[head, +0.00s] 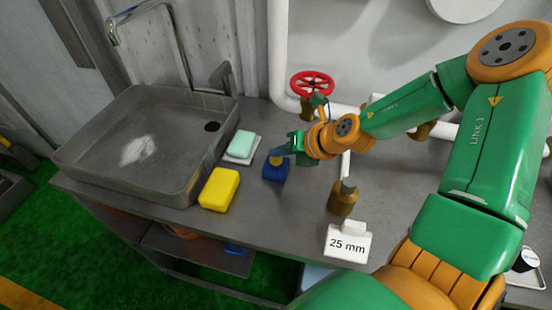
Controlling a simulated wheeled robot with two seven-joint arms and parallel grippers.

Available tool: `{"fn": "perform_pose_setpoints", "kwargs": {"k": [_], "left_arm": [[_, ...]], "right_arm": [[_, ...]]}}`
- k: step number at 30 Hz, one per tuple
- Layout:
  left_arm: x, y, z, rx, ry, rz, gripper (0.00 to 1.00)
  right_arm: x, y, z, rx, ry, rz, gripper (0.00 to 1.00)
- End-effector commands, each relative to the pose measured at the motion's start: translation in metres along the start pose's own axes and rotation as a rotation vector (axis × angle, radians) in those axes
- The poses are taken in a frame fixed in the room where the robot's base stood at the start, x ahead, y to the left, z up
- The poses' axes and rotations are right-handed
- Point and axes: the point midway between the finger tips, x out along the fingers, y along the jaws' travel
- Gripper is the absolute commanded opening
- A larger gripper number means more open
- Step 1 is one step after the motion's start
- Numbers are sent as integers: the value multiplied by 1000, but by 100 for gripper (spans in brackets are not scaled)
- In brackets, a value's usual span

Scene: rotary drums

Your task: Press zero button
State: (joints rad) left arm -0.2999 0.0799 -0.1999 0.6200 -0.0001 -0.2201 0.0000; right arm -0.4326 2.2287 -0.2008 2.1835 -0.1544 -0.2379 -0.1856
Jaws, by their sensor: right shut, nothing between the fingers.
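My right gripper (279,152) reaches in from the right over the worktop, at the end of my green and orange arm. It is shut and empty. A small blue block-like device (275,174) with a yellow part on top sits on the worktop just below the fingertips. I cannot tell whether the fingers touch it. No marked zero button can be made out; the gripper partly hides the top of the blue device. My left gripper is not in view.
A grey sink (125,176) with a tap fills the worktop's left. A yellow sponge (219,189) and a mint soap bar (242,143) lie beside the gripper. A red valve wheel (311,83), a brass fitting (342,200) and a "25 mm" sign (347,245) stand nearby.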

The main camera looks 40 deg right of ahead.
Motion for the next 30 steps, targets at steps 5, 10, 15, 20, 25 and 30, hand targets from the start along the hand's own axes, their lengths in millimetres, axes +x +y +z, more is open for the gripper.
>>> {"fn": "perform_pose_setpoints", "kwargs": {"k": [5,10,15,20,25,30], "left_arm": [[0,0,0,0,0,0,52],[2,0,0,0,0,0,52],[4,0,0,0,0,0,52],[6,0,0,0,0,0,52],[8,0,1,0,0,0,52],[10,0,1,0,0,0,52]], "right_arm": [[0,0,0,0,0,0,0],[1,-1,-1,0,0,0,0],[2,-2,-2,0,0,0,0],[4,-3,-3,0,0,0,0],[5,-4,-4,0,0,0,0],[6,-5,-5,0,0,0,0]]}}
